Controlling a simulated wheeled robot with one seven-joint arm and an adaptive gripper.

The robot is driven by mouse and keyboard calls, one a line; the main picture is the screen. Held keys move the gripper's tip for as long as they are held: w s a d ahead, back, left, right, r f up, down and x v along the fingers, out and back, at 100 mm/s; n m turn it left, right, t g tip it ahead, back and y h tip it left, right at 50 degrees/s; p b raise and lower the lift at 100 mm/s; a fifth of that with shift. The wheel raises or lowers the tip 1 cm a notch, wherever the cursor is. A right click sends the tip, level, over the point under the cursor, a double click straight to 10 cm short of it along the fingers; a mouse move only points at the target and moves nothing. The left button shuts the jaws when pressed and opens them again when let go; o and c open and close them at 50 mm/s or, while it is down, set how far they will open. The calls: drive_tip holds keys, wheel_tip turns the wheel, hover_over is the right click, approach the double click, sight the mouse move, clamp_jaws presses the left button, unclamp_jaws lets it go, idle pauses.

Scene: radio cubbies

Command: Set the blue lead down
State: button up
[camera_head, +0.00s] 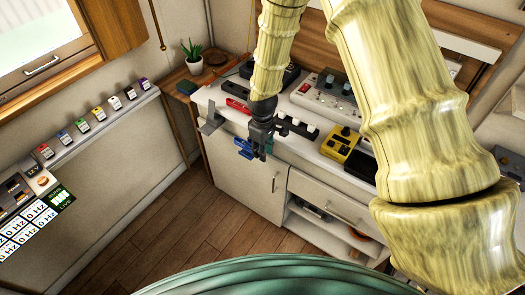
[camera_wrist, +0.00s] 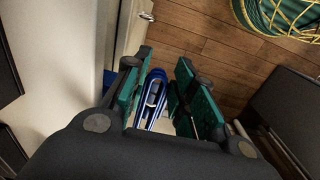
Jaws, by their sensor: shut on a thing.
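The blue lead (camera_head: 243,148) hangs in my gripper (camera_head: 258,148), just off the front edge of the white counter (camera_head: 222,116). In the wrist view the blue lead (camera_wrist: 152,98) shows as a looped bundle between the green-padded fingers of my gripper (camera_wrist: 160,72). The fingers are shut on it. Part of the lead is hidden behind the gripper's body.
A red item (camera_head: 238,105), a grey box with knobs (camera_head: 330,92) and a yellow device (camera_head: 341,145) occupy the counter. A potted plant (camera_head: 193,56) stands at the back corner. A row of colour-marked pieces (camera_head: 98,113) lines the left ledge. The wooden floor (camera_head: 170,225) is clear.

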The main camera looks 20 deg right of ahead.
drive_tip(key=shift+f, duration=0.55)
drive_tip(key=shift+f, duration=0.2)
drive_tip(key=o, duration=1)
drive_tip(key=shift+r, duration=0.15)
